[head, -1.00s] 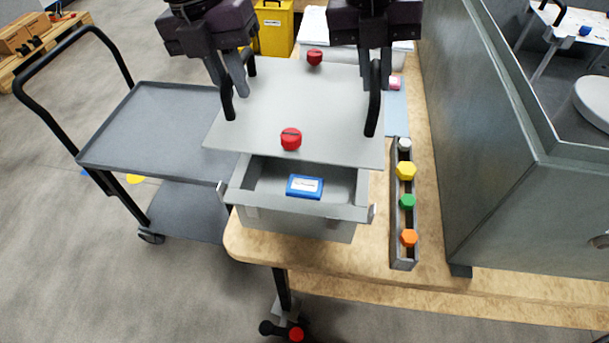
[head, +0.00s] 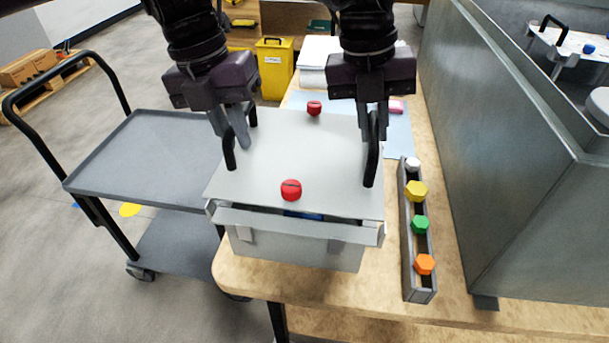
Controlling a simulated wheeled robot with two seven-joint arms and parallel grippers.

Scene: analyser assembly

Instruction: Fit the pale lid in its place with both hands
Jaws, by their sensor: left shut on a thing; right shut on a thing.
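The pale lid (head: 290,155) is a flat light-grey plate with a red knob at its front (head: 291,190) and another at its back (head: 314,108). It lies over the open grey box (head: 290,250), with a narrow dark gap at the front edge where a bit of a blue item (head: 303,215) shows. Whether the lid touches the box rim, I cannot tell. My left gripper (head: 240,140) is shut on the lid's left black handle (head: 230,152). My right gripper (head: 375,130) is shut on the lid's right black handle (head: 372,160).
A rack (head: 410,250) with white, yellow, green and orange knobs stands right of the box on the wooden table (head: 350,285). A grey cart (head: 145,160) stands to the left. A tall metal cabinet (head: 520,200) bounds the right. A blue mat (head: 398,130) lies behind.

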